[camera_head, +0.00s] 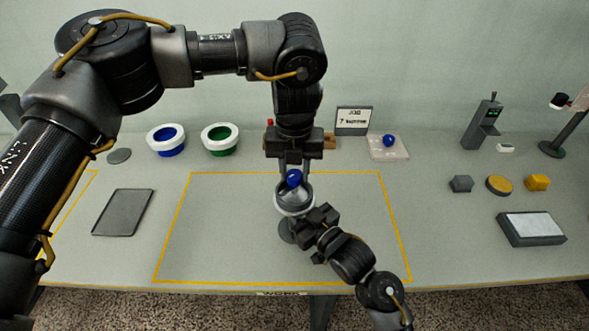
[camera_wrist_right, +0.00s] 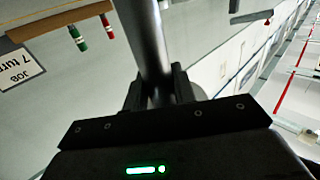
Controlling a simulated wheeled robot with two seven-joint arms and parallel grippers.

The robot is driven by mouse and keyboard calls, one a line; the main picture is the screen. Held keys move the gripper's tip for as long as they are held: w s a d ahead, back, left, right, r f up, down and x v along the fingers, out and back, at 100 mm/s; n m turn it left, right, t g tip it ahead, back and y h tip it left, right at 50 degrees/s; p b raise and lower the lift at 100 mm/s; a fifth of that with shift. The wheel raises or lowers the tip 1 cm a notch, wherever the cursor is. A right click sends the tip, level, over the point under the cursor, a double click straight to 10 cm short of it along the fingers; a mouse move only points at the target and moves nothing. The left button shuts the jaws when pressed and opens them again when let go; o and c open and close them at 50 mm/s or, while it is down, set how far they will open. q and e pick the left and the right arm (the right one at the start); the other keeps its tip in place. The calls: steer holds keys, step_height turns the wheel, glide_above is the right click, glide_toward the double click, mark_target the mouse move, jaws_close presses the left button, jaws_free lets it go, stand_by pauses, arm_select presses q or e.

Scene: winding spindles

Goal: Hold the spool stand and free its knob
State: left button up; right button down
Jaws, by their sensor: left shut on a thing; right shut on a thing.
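The spool stand (camera_head: 287,231) is inside the yellow outline on the bench, with a dark round base and a white-rimmed spool (camera_head: 294,203) on it. Its blue knob (camera_head: 294,178) is on top. My left gripper (camera_head: 294,173) reaches down from above and is shut on the knob. My right gripper (camera_head: 305,222) comes from the lower right and is shut on the stand's post. In the right wrist view the grey post (camera_wrist_right: 148,45) stands between the fingers of my right gripper (camera_wrist_right: 155,95). The lower part of the stand is partly hidden by my right gripper.
White-rimmed blue (camera_head: 166,140) and green (camera_head: 220,138) spools stand at the back left. A grey tray (camera_head: 122,213) lies left. A job sign (camera_head: 353,121) and a pale plate (camera_head: 402,153) with a blue ball on it are behind. Grey and yellow pieces lie right. The outlined area's left side is clear.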

mark_target(295, 175)
arm_select(q)
steer(key=n, duration=0.6)
steer(key=shift+n, duration=0.3)
arm_select(e)
steer(key=shift+f, duration=0.3)
arm_select(q)
steer(key=o, duration=1)
step_height(295, 175, up, 12)
steer(key=shift+s, duration=0.1)
